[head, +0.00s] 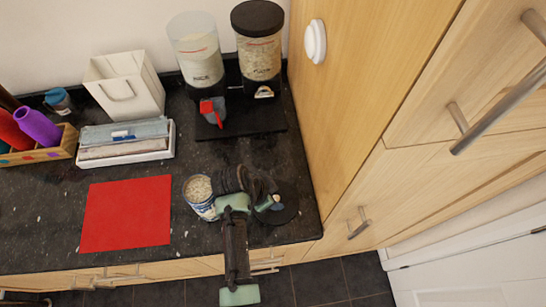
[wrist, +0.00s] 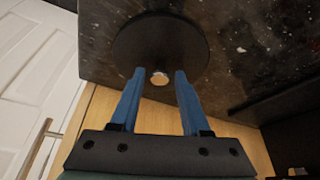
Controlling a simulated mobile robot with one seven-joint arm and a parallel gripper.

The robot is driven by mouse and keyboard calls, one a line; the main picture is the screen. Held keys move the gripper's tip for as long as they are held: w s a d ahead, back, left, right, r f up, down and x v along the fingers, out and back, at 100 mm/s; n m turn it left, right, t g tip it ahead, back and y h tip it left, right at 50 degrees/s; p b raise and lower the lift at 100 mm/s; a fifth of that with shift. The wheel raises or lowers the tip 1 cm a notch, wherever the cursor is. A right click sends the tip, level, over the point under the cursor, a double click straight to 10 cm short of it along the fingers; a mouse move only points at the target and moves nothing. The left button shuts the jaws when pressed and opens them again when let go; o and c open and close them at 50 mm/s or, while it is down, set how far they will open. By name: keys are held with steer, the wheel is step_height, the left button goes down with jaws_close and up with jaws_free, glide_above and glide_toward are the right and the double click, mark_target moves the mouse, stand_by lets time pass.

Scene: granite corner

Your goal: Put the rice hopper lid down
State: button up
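The rice hopper lid is a round black disc with a small pale knob; it appears to lie flat on the dark counter near the front right, partly hidden by my arm in the head view (head: 288,214). In the wrist view the lid (wrist: 160,35) is just beyond my fingertips. My gripper (wrist: 160,74) is open, its blue fingers on either side of the knob with a gap at each side. It also shows in the head view (head: 268,204). The clear rice hopper (head: 197,55) at the back has no lid on it.
A second hopper (head: 259,48) with a black lid stands beside it, a red scoop (head: 213,108) in front. An open can (head: 200,198) stands just left of my gripper. A red mat (head: 126,214) lies further left. A wooden cabinet (head: 350,110) bounds the right.

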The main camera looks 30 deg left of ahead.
steer(key=shift+o, duration=0.6)
steer(key=shift+r, duration=0.25)
steer(key=v, duration=1.2)
steer(key=shift+b, duration=0.35)
steer(key=shift+f, duration=0.15)
